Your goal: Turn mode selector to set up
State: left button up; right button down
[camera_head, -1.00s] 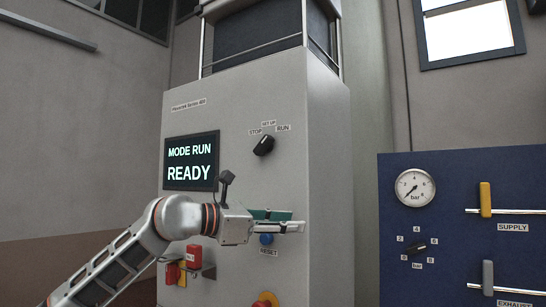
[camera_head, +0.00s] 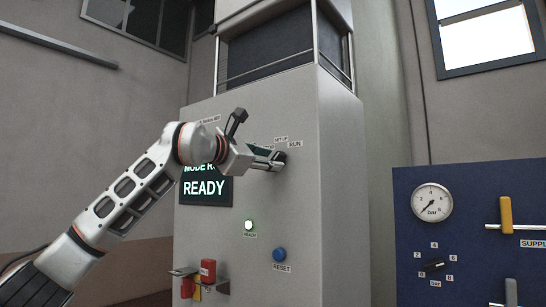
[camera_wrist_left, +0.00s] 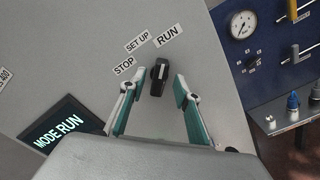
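The black mode selector knob (camera_wrist_left: 158,78) is on the grey cabinet front, with STOP, SET UP (camera_wrist_left: 138,43) and RUN (camera_wrist_left: 167,36) labels around it. Its white mark points up towards RUN. In the head view the selector (camera_head: 281,157) is partly hidden by my left gripper (camera_head: 272,161). In the left wrist view my left gripper (camera_wrist_left: 156,90) is open, with one green-padded finger on each side of the knob and gaps on both sides. The display (camera_head: 206,188) shows READY, its upper line partly covered by my gripper; the wrist view shows MODE RUN. My right gripper is not in view.
A blue panel (camera_head: 400,240) with a gauge (camera_head: 431,203) and valve levers stands to the right.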

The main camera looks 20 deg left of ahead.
pick_arm(q)
jog(key=shift+x, duration=1)
jog(key=shift+c, duration=0.4)
grip_shut()
